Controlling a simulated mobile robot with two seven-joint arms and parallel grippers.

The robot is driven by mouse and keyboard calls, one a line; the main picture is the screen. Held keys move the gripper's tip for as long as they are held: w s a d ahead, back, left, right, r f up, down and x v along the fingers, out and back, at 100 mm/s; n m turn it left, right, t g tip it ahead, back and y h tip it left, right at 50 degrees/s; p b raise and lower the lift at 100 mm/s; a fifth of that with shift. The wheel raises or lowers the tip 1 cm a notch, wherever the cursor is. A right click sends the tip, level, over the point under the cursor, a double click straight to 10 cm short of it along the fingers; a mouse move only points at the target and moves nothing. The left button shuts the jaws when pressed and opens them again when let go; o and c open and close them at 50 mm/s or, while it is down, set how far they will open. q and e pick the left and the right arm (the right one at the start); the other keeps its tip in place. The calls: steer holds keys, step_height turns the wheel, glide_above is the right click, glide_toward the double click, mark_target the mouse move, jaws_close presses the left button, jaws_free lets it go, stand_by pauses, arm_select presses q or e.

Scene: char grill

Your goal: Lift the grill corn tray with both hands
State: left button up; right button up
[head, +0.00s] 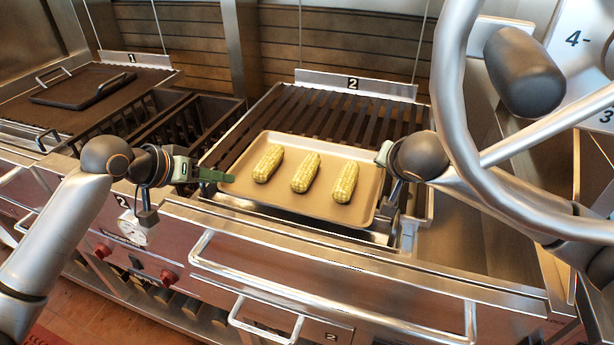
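The grill tray (330,212) is a shallow tan metal tray lying level at the front of the grill marked 2. Three yellow corn cobs lie in it side by side: left (268,164), middle (305,173) and right (344,182). My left gripper (222,177) is at the tray's left side, with a green finger reaching to the left rim. Its other finger is not clear, so its opening cannot be told. My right gripper (384,154) is by the tray's right rim near the back corner. Its fingers are mostly hidden by its wrist; contact is unclear.
The dark slatted grill grate (330,112) lies behind the tray. A black rimmed griddle plate (78,87) with handles is at far left, by sign 1. A steel rail (330,262) runs along the counter's front. My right arm covers much of the right side.

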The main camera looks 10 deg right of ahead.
arm_select(q)
steer(key=shift+x, duration=0.95)
jaws_close()
steer(key=shift+r, duration=0.1)
stand_by(0.9)
